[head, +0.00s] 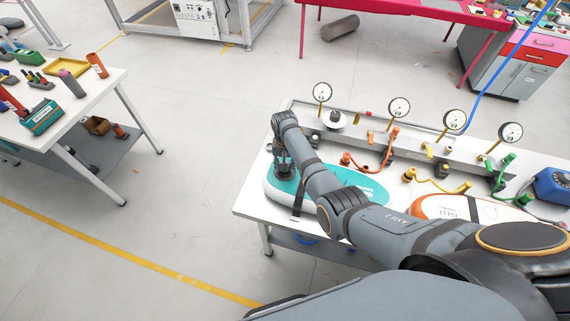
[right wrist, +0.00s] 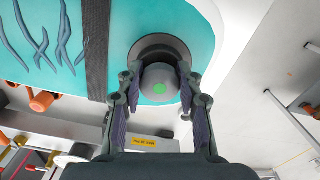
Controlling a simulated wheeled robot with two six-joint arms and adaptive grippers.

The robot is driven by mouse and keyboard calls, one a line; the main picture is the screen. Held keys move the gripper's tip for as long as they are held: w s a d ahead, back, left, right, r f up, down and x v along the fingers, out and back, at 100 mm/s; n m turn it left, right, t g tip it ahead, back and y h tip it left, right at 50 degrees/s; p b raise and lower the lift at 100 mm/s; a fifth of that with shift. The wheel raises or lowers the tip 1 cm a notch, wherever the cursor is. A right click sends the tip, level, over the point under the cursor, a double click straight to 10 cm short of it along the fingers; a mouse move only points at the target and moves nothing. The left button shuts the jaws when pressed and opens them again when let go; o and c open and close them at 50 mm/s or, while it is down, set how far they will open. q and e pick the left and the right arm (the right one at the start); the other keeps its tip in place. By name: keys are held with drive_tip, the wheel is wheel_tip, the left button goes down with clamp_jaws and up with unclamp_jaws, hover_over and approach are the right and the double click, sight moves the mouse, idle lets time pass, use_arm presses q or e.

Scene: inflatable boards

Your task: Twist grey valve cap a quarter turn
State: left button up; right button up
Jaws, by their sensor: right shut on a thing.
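The grey valve cap (right wrist: 160,84), round with a green dot in its middle, shows in the right wrist view on a teal inflatable board (right wrist: 195,35). My right gripper (right wrist: 160,78) has one finger on each side of the cap and is shut on it. In the head view the teal and white board (head: 375,193) lies on the white workbench, and my right gripper (head: 284,168) points down at its left end. The cap is hidden there by the gripper. My left gripper is not in view.
Several pressure gauges (head: 399,107) stand along the bench's back rail, with coloured hoses below. An orange and white board (head: 470,207) lies to the right. A blue pump (head: 553,187) sits at the right edge.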

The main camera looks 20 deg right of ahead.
drive_tip(key=shift+m, duration=0.5)
drive_tip(key=o, duration=1.2)
drive_tip(key=shift+c, duration=0.2)
drive_tip(key=shift+r, duration=0.2)
wheel_tip(320, 180, up, 12)
drive_tip(key=shift+f, duration=0.2)
